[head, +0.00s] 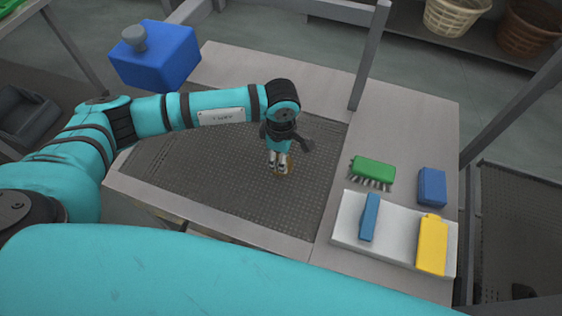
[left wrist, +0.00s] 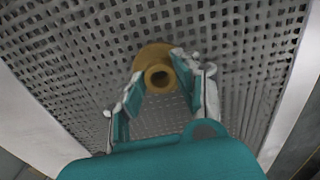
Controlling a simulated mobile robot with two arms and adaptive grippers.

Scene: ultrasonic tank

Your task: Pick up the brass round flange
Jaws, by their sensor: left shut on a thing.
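The brass round flange (left wrist: 151,54) has a round disc and a raised hub with a hole. It is on or just above the dark perforated mat (head: 225,185); I cannot tell which. My left gripper (head: 279,168) points down over the mat. In the left wrist view, the fingers of my left gripper (left wrist: 158,70) are on either side of the hub, shut on the flange. In the head view, only a little of the flange (head: 290,166) shows beside the fingertips. My right gripper is not in view.
A green brush (head: 373,170), a blue block (head: 432,186) and a white tray (head: 398,240) are on the right of the table. The tray holds a blue item (head: 369,217) and a yellow bottle (head: 432,245). A blue box (head: 158,56) stands at the back left.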

